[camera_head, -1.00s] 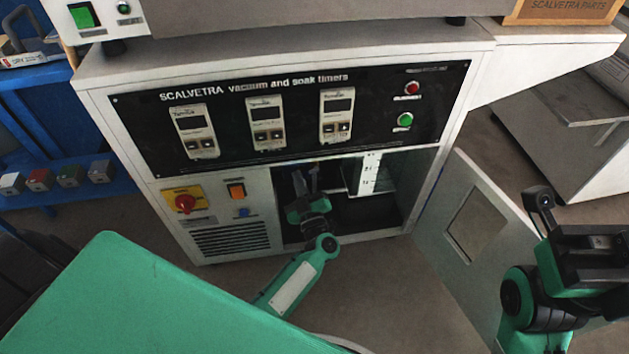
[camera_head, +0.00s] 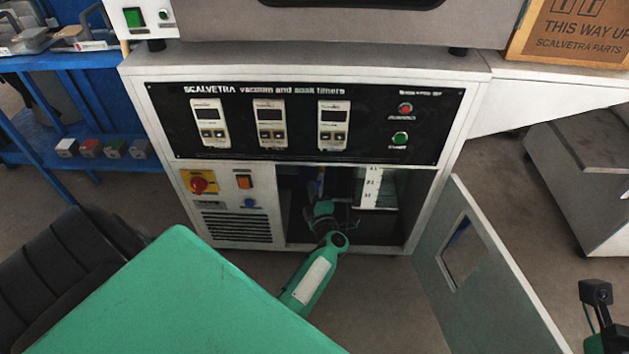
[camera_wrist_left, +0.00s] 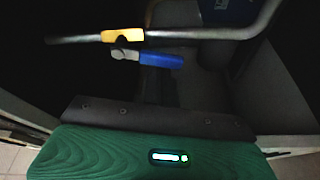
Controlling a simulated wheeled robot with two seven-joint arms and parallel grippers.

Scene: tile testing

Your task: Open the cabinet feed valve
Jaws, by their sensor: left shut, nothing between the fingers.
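The feed valve shows in the left wrist view as a brass-coloured body (camera_wrist_left: 123,36) on a horizontal grey pipe (camera_wrist_left: 205,34). Its blue lever (camera_wrist_left: 152,58) lies just below the pipe and points right, roughly along it. My left gripper (camera_head: 322,194) is inside the open lower bay of the cabinet (camera_head: 465,95), reaching in from below. It is shut and empty. In the left wrist view its dark fingers (camera_wrist_left: 157,84) are hard to make out, below the lever. I cannot tell whether they touch it. The valve is too small and dark to make out in the head view.
The cabinet door (camera_head: 490,265) stands open at the right of the bay. A red rotary switch on a yellow plate (camera_head: 198,183) and a vent grille (camera_head: 238,225) are left of the bay. A white scale strip (camera_head: 373,188) stands inside. A black chair (camera_head: 60,270) is at left.

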